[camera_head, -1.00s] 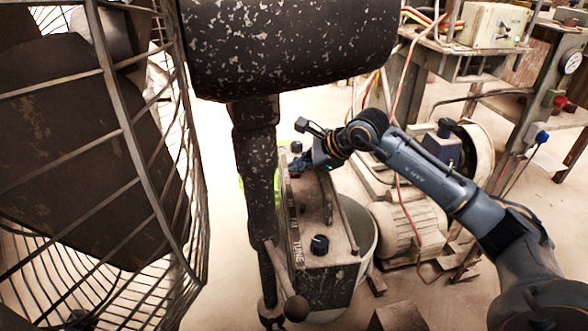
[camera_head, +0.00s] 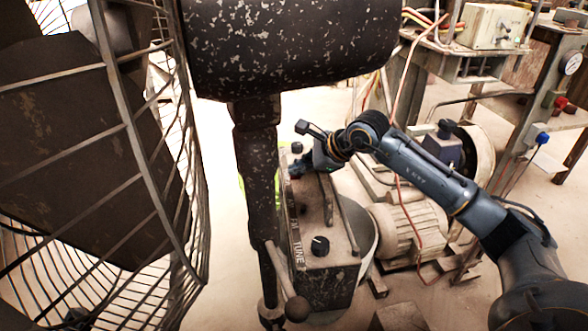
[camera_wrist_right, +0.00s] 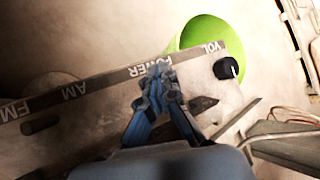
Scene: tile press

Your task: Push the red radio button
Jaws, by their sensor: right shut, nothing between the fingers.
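The radio (camera_head: 335,285) is a worn box with a label strip, standing on a round support in the middle of the head view. In the right wrist view its strip (camera_wrist_right: 92,84) reads FM, AM, POWER and VOL, with a black volume knob (camera_wrist_right: 226,68) at the right. My right gripper (camera_head: 298,169) is over the far end of the radio. In the wrist view its blue fingers (camera_wrist_right: 159,86) are shut and empty, just below the POWER label. I cannot make out a red button there; the fingers cover that spot. Whether they touch the radio cannot be told. My left gripper is not in view.
A dark speckled post (camera_head: 257,165) with a thick head (camera_head: 290,45) stands in front of the radio. A large wire fan cage (camera_head: 135,120) fills the left. A motor (camera_head: 410,228) sits right of the radio. A green round object (camera_wrist_right: 212,35) is beyond the strip.

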